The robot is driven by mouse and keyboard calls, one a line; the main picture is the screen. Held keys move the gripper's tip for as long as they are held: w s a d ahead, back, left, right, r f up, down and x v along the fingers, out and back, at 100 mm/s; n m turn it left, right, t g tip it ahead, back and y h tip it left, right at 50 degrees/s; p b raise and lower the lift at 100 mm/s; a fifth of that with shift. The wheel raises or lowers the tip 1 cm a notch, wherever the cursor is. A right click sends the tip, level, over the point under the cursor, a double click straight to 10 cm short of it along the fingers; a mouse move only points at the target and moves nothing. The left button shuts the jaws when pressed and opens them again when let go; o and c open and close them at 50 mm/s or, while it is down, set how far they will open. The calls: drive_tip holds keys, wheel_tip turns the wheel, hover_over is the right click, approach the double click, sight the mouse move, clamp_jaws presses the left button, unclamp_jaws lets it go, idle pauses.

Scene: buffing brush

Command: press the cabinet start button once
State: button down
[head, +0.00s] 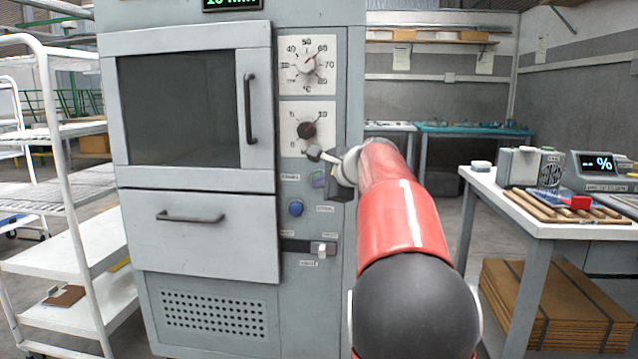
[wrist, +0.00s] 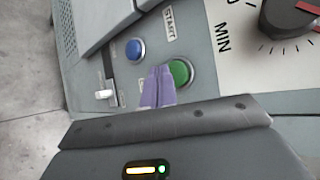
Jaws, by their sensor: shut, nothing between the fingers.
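The grey cabinet (head: 200,40) has a control panel on its right side. A round green button (wrist: 181,71) with a metal ring sits by a START label (wrist: 170,22). In the head view the green button is mostly hidden behind my gripper. My gripper's purple fingers (wrist: 158,86) are closed together and empty; they also show in the head view (head: 318,179). The fingertips overlap the green button's edge in the wrist view. Whether they touch it I cannot tell. The button's visible face looks unobstructed on its far side.
A blue button (head: 296,208) sits below, with a latch lever (head: 322,250) under it. Above are a lower dial (head: 306,130) and a temperature dial (head: 306,65). A white shelf cart (head: 75,260) stands left; a workbench (head: 530,225) stands right.

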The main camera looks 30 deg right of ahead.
drive_tip(key=shift+s, duration=0.1)
drive_tip(key=shift+s+a+b, duration=0.45)
drive_tip(key=shift+s+a, duration=0.25)
drive_tip(key=shift+s, duration=0.3)
drive_tip(key=shift+s+a+b, duration=0.4)
drive_tip(key=shift+s+a, duration=0.3)
drive_tip(key=shift+s, duration=0.3)
drive_tip(key=s+a+f+n+g, duration=0.2)
drive_tip(key=s+a+f+n, duration=0.4)
drive_tip(key=s, duration=0.3)
drive_tip(key=s+a+f+n+g, duration=0.2)
drive_tip(key=s+a+f+n, duration=0.3)
drive_tip(key=s+a, duration=0.3)
drive_tip(key=s+a+f+n+g+h+p, duration=0.1)
drive_tip(key=s+a+f+n+g, duration=0.2)
drive_tip(key=s+f+n, duration=0.6)
drive_tip(key=s+f, duration=0.3)
drive_tip(key=s, duration=0.4)
drive_tip(key=shift+a+f+n, duration=0.3)
drive_tip(key=shift+a+f, duration=0.05)
drive_tip(key=shift+a, duration=0.05)
